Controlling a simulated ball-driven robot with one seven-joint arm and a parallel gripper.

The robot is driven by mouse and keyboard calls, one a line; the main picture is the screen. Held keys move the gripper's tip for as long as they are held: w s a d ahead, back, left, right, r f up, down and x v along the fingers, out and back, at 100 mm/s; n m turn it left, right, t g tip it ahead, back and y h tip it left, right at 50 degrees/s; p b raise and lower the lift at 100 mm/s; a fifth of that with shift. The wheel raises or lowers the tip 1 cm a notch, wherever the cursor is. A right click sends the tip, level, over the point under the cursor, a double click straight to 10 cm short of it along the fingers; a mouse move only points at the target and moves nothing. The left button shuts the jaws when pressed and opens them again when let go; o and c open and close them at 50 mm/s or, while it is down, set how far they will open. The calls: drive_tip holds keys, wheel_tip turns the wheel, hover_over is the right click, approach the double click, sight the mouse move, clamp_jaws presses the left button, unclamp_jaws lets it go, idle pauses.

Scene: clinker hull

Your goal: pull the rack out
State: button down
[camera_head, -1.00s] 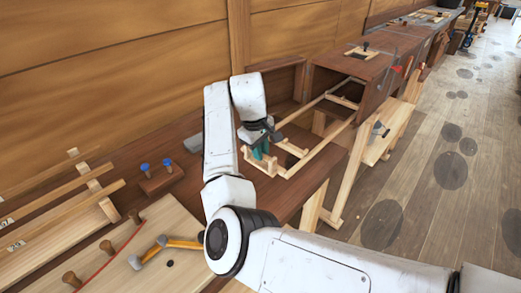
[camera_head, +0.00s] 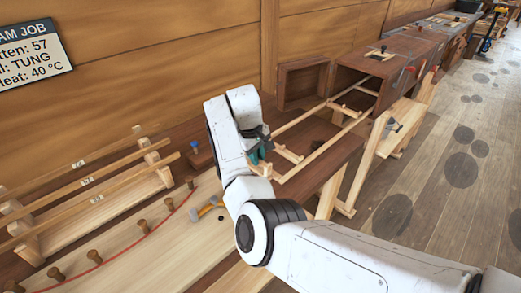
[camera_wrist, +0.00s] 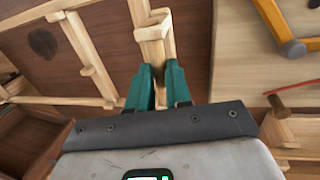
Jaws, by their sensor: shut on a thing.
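The rack (camera_head: 328,147) is a pale wooden frame with long side rails and cross slats. It extends out of the open end of a dark wooden box (camera_head: 372,77) on the bench, with its far end still inside the box mouth. My gripper (camera_wrist: 158,82) has green fingers shut on a pale wooden block (camera_wrist: 152,30) at the rack's near end. In the head view my gripper (camera_head: 261,152) is at that near end, and my wrist partly hides the grip.
A blue-topped peg (camera_head: 195,147) stands near my arm.

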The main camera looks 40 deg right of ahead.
drive_tip(key=shift+a, duration=0.6)
drive_tip(key=c, duration=1.1)
unclamp_jaws()
drive_tip(key=shift+o, duration=0.2)
wheel_tip(320, 180, up, 11)
drive_tip(key=a+b, duration=0.1)
drive_tip(key=a, duration=0.1)
drive_tip(key=shift+f, duration=0.15)
